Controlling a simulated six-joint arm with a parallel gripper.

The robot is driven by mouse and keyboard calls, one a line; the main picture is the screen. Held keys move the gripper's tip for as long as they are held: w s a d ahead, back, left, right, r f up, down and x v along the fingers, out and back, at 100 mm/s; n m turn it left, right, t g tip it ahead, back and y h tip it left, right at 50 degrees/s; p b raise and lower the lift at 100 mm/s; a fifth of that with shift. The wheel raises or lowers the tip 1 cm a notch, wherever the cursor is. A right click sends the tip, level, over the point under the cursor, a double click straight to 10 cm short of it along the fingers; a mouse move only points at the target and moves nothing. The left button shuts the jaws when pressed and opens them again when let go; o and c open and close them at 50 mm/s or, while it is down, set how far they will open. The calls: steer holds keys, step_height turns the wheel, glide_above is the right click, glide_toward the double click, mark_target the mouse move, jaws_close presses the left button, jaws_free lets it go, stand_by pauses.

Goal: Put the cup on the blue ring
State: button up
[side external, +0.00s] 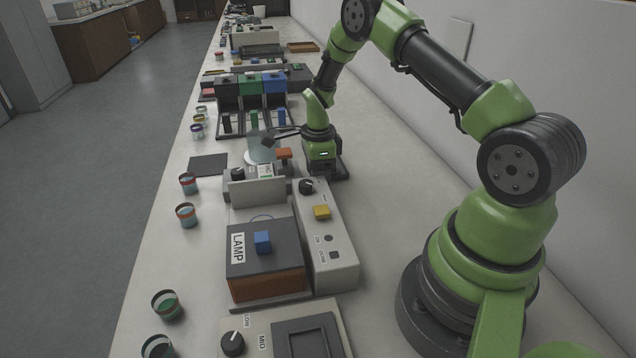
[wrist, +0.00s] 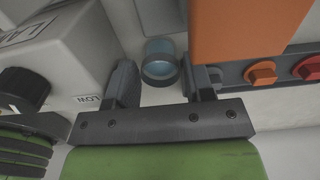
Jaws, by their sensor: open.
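My gripper (wrist: 165,84) is open, with its two dark fingers apart. In the wrist view a small round cup-like thing (wrist: 160,66) with a dark rim and bluish inside shows between and just beyond the fingertips. I see no clear contact with either finger. In the side external view my gripper (side external: 270,140) is low over the bench beside a pale bluish round shape (side external: 258,155), partly hidden by it. Several small cups with coloured bands, such as one cup (side external: 188,184), stand along the bench's left edge.
A grey box marked LAMP (side external: 262,262) with a blue knob stands in front. A grey control unit (side external: 325,245) is beside it. An orange block (wrist: 240,30) is close right of my fingers. Black, green and blue boxes (side external: 250,85) stand behind. A dark mat (side external: 208,164) lies left.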

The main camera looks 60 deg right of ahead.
steer(key=c, duration=0.7)
steer(key=shift+r, duration=0.15)
steer(key=shift+c, duration=0.2)
step_height(320, 180, up, 9)
steer(key=w+a+r+n, duration=0.2)
steer(key=a+n, duration=0.2)
steer(key=a, duration=1.2)
steer(key=f, duration=0.9)
steer(key=shift+w+a+f, duration=0.1)
steer(key=shift+a+f, duration=0.1)
steer(key=shift+f, duration=0.2)
